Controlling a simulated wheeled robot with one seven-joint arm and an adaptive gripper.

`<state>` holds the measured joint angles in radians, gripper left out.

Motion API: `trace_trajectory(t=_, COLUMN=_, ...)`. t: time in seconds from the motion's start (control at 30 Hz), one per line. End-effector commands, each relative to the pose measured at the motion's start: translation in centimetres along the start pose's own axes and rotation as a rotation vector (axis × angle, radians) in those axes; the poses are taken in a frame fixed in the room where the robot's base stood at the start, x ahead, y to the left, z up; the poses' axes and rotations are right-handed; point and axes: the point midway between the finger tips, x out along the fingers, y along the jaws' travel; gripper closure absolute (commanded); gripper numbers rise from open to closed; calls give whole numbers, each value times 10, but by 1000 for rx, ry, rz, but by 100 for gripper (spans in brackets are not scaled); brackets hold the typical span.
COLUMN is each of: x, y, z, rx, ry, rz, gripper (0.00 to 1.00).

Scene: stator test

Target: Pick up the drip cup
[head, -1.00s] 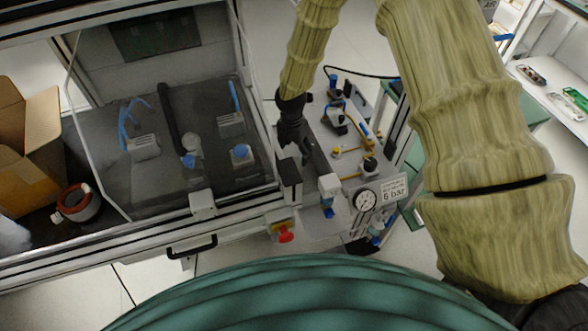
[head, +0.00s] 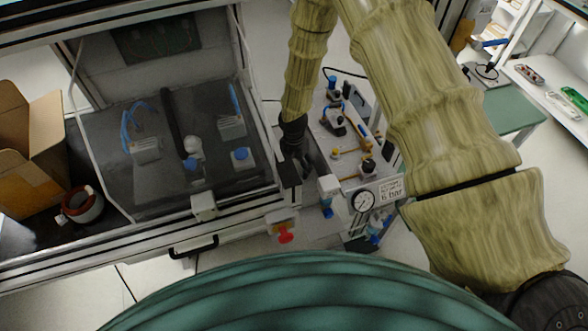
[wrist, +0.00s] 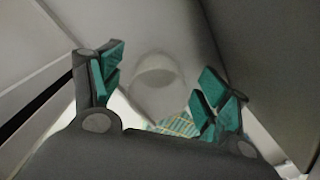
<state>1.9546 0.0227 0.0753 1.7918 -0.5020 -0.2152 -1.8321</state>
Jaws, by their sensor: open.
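A pale, greyish cup shape (wrist: 155,90) with a rounded rim, which looks like the drip cup, is in the wrist view. It lies ahead of and between the fingers of my gripper (wrist: 155,95), and I cannot tell how far off it is. The fingers, with teal pads, are spread with nothing held between them. In the head view my gripper (head: 303,168) points down between the glass-fronted cabinet and the pneumatic panel.
The cabinet (head: 203,207) with its metal frame is close at left. The panel with the pressure gauge (head: 363,201), valves and a blue-and-white filter unit (head: 328,190) is close at right. A red knob (head: 286,236) sits on the front below. The gap around my gripper is narrow.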

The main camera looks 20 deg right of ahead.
Motion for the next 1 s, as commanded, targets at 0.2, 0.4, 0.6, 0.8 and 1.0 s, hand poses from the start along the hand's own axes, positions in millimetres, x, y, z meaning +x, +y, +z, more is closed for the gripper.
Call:
trace_trajectory(t=0.2, x=0, y=0, z=0, rx=0, ry=0, rz=0, gripper=28)
trace_trajectory(t=0.4, x=0, y=0, z=0, rx=1, ry=0, rz=0, gripper=64)
trace_trajectory(t=0.6, x=0, y=0, z=0, rx=1, ry=1, rz=0, gripper=70)
trace_trajectory(t=0.8, x=0, y=0, z=0, rx=1, ry=1, rz=0, gripper=70)
trace_trajectory(t=1.0, x=-12, y=0, z=0, rx=2, ry=1, rz=1, gripper=70)
